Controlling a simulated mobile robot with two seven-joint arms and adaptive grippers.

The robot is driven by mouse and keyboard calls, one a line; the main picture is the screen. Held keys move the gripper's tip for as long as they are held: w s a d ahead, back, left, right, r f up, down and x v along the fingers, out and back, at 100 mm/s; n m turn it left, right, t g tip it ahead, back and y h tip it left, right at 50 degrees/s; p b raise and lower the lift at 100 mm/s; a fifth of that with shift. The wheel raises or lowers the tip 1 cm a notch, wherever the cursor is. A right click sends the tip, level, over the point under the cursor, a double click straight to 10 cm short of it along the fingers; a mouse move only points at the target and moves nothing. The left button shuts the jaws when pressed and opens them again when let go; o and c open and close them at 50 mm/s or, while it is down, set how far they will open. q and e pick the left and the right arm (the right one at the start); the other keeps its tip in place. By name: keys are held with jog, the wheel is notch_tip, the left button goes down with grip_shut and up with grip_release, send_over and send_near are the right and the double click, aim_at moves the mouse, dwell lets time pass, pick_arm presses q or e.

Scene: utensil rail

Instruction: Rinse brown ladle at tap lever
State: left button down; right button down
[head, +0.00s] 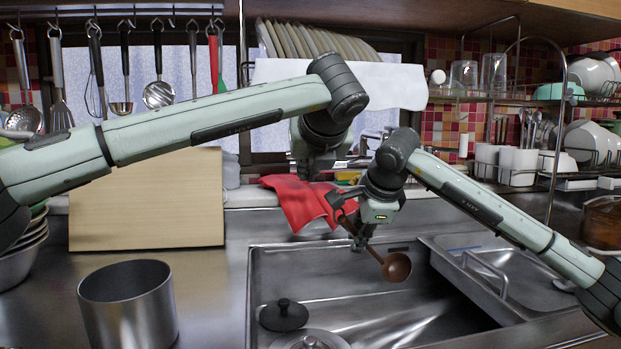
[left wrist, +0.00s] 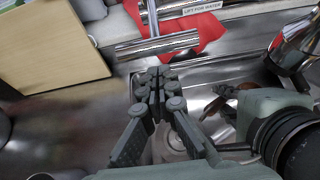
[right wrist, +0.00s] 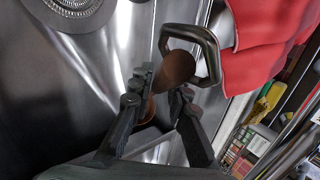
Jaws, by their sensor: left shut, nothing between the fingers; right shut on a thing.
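The brown ladle (head: 396,267) is held by my right gripper (head: 361,240), its bowl hanging low over the sink (head: 255,300). In the right wrist view, its brown handle (right wrist: 178,70) is between the shut fingers and part of the bowl shows below. My left gripper (head: 315,165) is shut and empty near the tap. In the left wrist view its fingertips (left wrist: 155,80) are together, a little short of the chrome tap cylinders (left wrist: 165,43). A label reading "LIFT FOR WATER" (left wrist: 203,8) marks the tap lever. My left arm hides much of the tap in the head view.
A red cloth (head: 300,203) hangs over the sink's back edge. A black-knobbed lid (head: 284,317) lies in the sink. A steel pot (head: 127,305) and cutting board (head: 145,200) stand left. A steel tray (head: 485,265) is at the sink's right.

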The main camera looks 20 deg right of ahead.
pick_arm(q)
jog(key=shift+w+r, duration=0.15)
jog(key=shift+r, duration=0.55)
